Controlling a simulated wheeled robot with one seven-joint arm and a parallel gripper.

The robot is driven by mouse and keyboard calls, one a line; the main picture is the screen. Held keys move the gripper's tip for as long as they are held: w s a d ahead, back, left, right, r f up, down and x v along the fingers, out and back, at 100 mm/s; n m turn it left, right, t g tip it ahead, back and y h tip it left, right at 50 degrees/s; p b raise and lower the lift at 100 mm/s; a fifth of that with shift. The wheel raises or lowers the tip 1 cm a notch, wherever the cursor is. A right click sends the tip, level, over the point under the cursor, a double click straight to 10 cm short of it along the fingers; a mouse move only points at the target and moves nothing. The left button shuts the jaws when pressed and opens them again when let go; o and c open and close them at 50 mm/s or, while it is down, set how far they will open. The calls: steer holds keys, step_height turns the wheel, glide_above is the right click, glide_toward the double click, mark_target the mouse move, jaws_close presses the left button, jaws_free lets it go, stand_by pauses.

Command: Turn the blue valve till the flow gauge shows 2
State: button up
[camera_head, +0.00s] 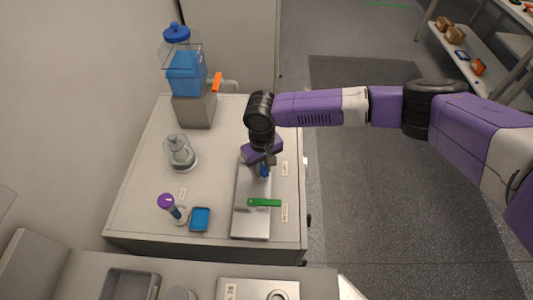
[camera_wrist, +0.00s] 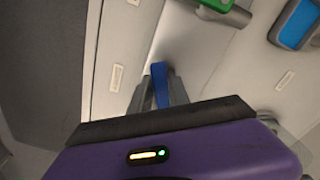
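The blue valve (camera_head: 264,171) is on the far part of a silver panel on the bench, mostly covered by my gripper (camera_head: 263,163) in the head view. In the wrist view its blue handle (camera_wrist: 159,82) stands between my two grey fingers (camera_wrist: 159,94). The fingers flank it closely with no clear gap, so my gripper looks shut on it. I cannot make out a flow gauge or any reading in either view.
A green valve handle (camera_head: 264,203) lies crosswise nearer on the silver panel (camera_head: 250,224). Left of it are a blue tray (camera_head: 200,219) and a purple-topped item (camera_head: 166,201). A glass vessel (camera_head: 180,153) and a blue-filled dispenser (camera_head: 186,72) stand farther back.

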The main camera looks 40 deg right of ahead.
steer(key=shift+o, duration=0.5)
steer(key=shift+s+d+n, duration=0.1)
steer(key=shift+d+n, duration=0.35)
steer(key=shift+n, duration=0.35)
step_height(320, 180, up, 3)
steer(key=p, duration=0.3)
steer(key=shift+r, duration=0.1)
step_height(320, 180, up, 5)
steer(key=shift+f, duration=0.1)
